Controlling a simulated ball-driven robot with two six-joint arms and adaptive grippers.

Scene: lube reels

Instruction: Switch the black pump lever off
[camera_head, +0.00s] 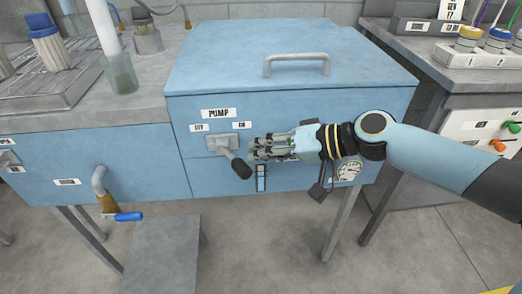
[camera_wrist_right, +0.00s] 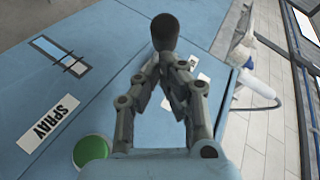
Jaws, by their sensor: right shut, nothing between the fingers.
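The black pump lever (camera_head: 241,168) is on the front of the blue pump cabinet, below the PUMP label (camera_head: 218,114). Its grey mounting plate (camera_head: 222,143) sits under an OFF label (camera_head: 198,128) on the left and an ON label (camera_head: 241,125) on the right. The handle slants down and to the right, on the ON side. My right gripper (camera_head: 254,150) is shut and empty, just right of the handle. In the right wrist view the black knob (camera_wrist_right: 165,32) shows just beyond the closed fingertips (camera_wrist_right: 171,62); I cannot tell whether they touch. My left gripper is not in view.
The blue cabinet (camera_head: 285,55) has a grey top handle (camera_head: 296,62). A blue-tipped tap handle (camera_head: 128,217) hangs at lower left. A green button (camera_wrist_right: 91,150) and SPRAY label (camera_wrist_right: 48,122) show in the wrist view.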

